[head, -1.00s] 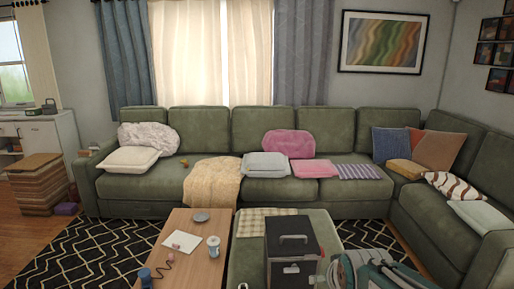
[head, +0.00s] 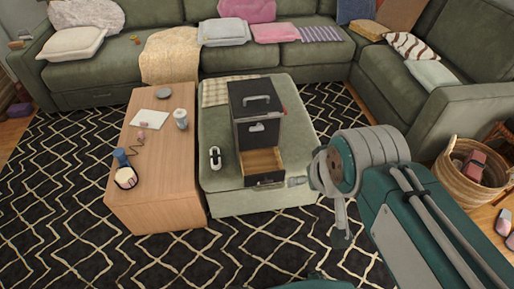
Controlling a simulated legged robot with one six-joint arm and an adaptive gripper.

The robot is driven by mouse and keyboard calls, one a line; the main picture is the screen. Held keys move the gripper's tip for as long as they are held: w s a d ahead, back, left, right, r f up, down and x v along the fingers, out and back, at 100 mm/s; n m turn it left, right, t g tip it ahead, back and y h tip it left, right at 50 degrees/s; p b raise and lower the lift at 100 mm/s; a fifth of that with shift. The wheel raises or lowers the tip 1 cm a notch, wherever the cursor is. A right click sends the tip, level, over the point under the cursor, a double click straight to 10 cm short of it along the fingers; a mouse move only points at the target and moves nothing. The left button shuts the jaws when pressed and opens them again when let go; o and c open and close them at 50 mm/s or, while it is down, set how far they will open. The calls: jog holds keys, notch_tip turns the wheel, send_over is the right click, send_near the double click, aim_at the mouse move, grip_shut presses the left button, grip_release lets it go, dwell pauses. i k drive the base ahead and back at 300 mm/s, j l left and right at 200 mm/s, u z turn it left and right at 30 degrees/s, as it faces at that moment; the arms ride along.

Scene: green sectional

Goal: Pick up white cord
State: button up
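A small white looped item (head: 215,157), possibly the white cord, lies on the green ottoman (head: 222,200), left of a black box. It has dark parts and is too small to make out fully. My gripper (head: 341,238) hangs from the grey wrist of my teal arm, right of the ottoman and well apart from the white item. Its fingers show edge-on, so I cannot tell whether they are open or shut, and I see nothing held in them.
The black box (head: 257,107) has its bottom drawer (head: 263,162) pulled out. A wooden coffee table (head: 160,190) with several small items stands left of the ottoman. A wicker basket (head: 462,186) is at the right. The patterned rug (head: 70,190) is clear in front.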

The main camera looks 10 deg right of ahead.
aim_at(213, 157)
jog(key=i+j, duration=1.1)
jog(key=i, duration=0.15)
